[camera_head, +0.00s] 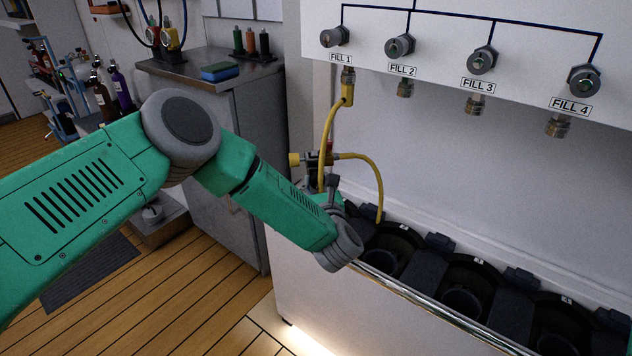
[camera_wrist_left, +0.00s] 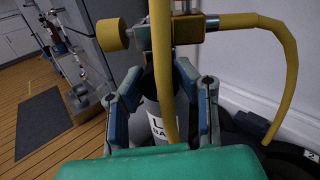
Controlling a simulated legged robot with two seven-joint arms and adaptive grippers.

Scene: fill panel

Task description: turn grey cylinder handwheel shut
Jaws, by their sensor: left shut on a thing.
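My left gripper (camera_wrist_left: 158,76) has its two fingers on either side of the upper part of a grey cylinder (camera_wrist_left: 156,108) and is shut on it. A white label on the cylinder shows between the fingers. Above the fingertips is a brass-yellow valve (camera_wrist_left: 160,36) with a round yellow knob (camera_wrist_left: 111,34) sticking out to the left, which looks like the handwheel. The knob stands clear of the fingers. In the head view the knob (camera_head: 294,160) shows just beyond my gripper (camera_head: 328,184). My gripper and wrist hide most of the cylinder there. My right gripper is in neither view.
The white fill panel (camera_head: 450,60) is above. Dark empty holders (camera_head: 465,285) line the bench to the right. A grey cabinet (camera_head: 240,125) stands behind.

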